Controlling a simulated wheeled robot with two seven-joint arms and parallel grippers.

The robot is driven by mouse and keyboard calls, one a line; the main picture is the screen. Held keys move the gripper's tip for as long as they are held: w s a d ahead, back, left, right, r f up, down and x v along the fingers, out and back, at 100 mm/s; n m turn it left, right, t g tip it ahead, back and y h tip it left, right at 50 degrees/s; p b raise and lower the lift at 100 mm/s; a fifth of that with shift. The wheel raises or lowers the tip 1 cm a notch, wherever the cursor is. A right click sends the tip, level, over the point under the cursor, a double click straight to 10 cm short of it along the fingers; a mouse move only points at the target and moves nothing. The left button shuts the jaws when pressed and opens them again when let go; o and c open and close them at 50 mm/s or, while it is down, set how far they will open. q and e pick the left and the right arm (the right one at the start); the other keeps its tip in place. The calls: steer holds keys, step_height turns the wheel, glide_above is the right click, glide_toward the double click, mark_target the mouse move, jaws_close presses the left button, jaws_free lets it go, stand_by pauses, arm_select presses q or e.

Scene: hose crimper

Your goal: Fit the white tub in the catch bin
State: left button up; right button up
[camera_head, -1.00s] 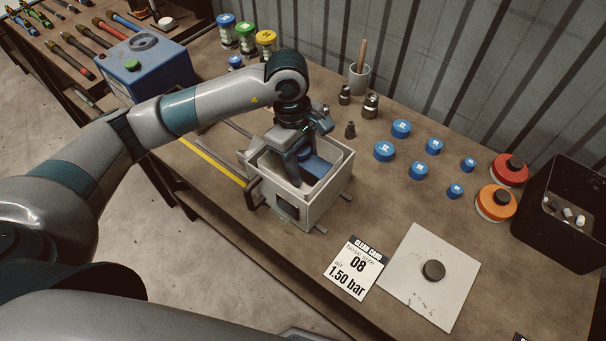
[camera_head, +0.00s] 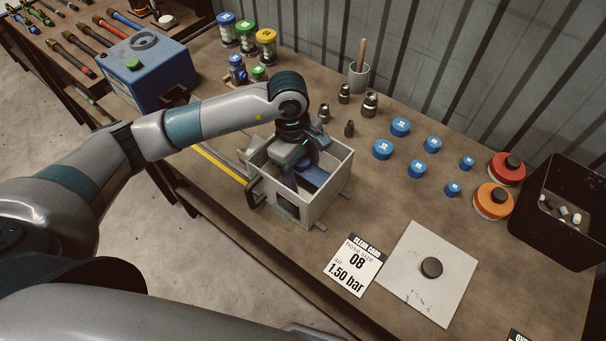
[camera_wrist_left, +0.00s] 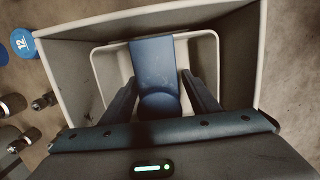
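The grey-white catch bin (camera_head: 298,209) stands on the bench, open at the top. Its wall (camera_wrist_left: 70,62) frames the left wrist view. Inside, lower than the bin's rim, sits the white tub (camera_wrist_left: 211,50); its pale rounded rim shows within the bin walls. A blue strip (camera_wrist_left: 152,62) with a rounded near end lies across the tub; it shows in the head view (camera_head: 314,177). My left gripper (camera_wrist_left: 160,76) reaches down into the bin. Its fingers stand apart on either side of the blue strip, with gaps showing. The tub's underside is hidden. My right gripper is out of view.
Several blue caps (camera_head: 383,149) and dark fittings (camera_head: 370,104) stand right of and behind the bin. A sign card (camera_head: 355,265) and a pale plate (camera_head: 425,293) lie in front right. A blue machine (camera_head: 150,72) stands left; a black box (camera_head: 560,225) stands far right.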

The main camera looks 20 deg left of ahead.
arm_select(q)
steer(key=shift+r, duration=0.15)
steer(key=shift+r, duration=0.1)
steer(key=shift+r, duration=0.4)
steer(key=r+b, duration=0.1)
steer(key=r, duration=0.2)
steer(key=a+r+b, duration=0.1)
steer(key=r+b, duration=0.1)
steer(key=r, duration=0.1)
steer(key=r+b, duration=0.2)
steer(key=r, duration=0.2)
steer(key=shift+w+a, duration=0.25)
steer(key=shift+w, duration=0.05)
steer(key=shift+r, duration=0.45)
